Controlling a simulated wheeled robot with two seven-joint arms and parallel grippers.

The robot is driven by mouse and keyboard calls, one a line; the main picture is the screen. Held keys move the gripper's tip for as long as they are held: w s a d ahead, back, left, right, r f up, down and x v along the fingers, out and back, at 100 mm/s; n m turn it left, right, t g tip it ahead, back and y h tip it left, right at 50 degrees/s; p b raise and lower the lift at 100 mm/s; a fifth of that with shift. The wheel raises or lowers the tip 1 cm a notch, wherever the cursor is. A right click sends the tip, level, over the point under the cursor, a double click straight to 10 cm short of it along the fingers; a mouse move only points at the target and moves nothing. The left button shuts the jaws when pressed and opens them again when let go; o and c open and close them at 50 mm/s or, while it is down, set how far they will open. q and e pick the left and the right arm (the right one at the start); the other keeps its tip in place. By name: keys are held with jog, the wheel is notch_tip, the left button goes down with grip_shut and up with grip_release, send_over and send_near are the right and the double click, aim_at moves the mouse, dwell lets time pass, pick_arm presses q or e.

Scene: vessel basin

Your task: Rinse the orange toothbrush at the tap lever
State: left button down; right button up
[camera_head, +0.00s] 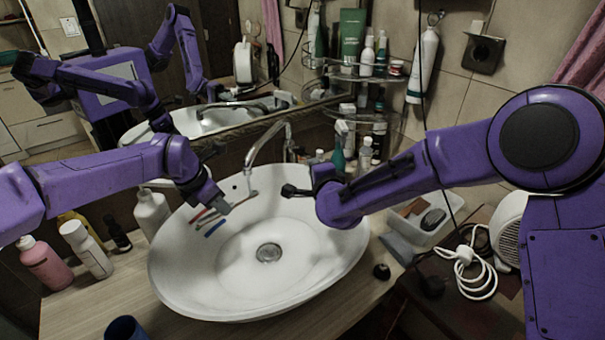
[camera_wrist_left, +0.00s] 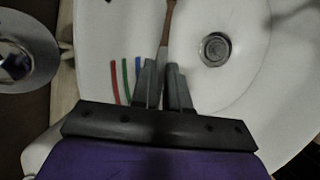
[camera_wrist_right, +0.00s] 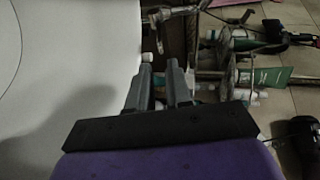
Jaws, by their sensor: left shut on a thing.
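The orange toothbrush, dull brown-orange in the left wrist view (camera_wrist_left: 169,22), runs out from between the fingertips of my left gripper (camera_wrist_left: 162,66), which is shut on its handle. In the head view my left gripper (camera_head: 221,206) is over the basin's left side, the toothbrush (camera_head: 241,200) reaching right below the spout. The tap (camera_head: 268,143) stands at the basin's back; its metal also shows in the right wrist view (camera_wrist_right: 172,14). My right gripper (camera_head: 289,190) is over the basin's back right, near the tap; its fingers (camera_wrist_right: 159,64) show a narrow empty gap.
Red (camera_wrist_left: 115,82), green (camera_wrist_left: 126,78) and blue (camera_wrist_left: 138,72) sticks lie at the left side of the white basin (camera_head: 330,270). Bottles (camera_head: 85,247) stand left of it. A crowded corner rack (camera_head: 365,75) is at the back right. The basin's middle around the drain is clear.

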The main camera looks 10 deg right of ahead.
aim_at(305, 155)
dwell(0.4)
jog(key=shift+o, duration=1.4)
jog(key=shift+s, duration=0.2)
jog(key=x, duration=1)
jog(key=shift+w, duration=0.35)
jog(key=shift+f, duration=0.1)
grip_shut()
